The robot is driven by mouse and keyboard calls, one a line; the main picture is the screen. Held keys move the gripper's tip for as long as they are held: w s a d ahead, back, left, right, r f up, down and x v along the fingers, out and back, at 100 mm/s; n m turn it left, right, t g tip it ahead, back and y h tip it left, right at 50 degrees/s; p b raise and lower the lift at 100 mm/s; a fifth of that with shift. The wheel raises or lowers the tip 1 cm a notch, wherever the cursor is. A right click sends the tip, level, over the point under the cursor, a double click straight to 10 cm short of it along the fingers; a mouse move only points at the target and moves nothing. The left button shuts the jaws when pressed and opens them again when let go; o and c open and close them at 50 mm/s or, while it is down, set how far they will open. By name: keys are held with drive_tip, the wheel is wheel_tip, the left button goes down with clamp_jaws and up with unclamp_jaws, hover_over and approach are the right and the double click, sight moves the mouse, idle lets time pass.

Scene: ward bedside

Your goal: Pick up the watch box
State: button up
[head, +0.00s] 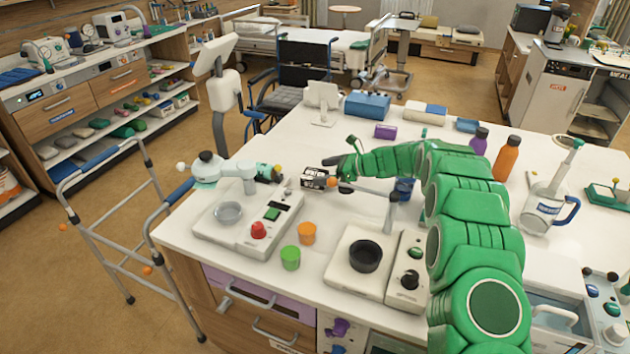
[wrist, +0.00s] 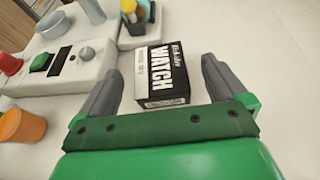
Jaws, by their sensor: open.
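The watch box (wrist: 162,75) is a small black and white carton with the word WATCH on it. It lies on the white table, between and just ahead of the open fingers of my gripper (wrist: 168,88) in the wrist view. Clear gaps show between the box and both fingers, wider on the right. In the head view the box (head: 313,178) sits at the left part of the table, and my gripper (head: 338,172) is beside it on its right, partly covering that end. My gripper holds nothing.
A white device (head: 220,232) with a red knob and a bowl stands left and in front of the box. An orange cup (head: 307,233) and a green cup (head: 290,258) stand nearer the front edge. Table to the right of the box is bare in the wrist view.

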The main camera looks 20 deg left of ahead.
sight(313, 174)
drive_tip(key=shift+x, duration=1.85)
drive_tip(key=c, duration=1.1)
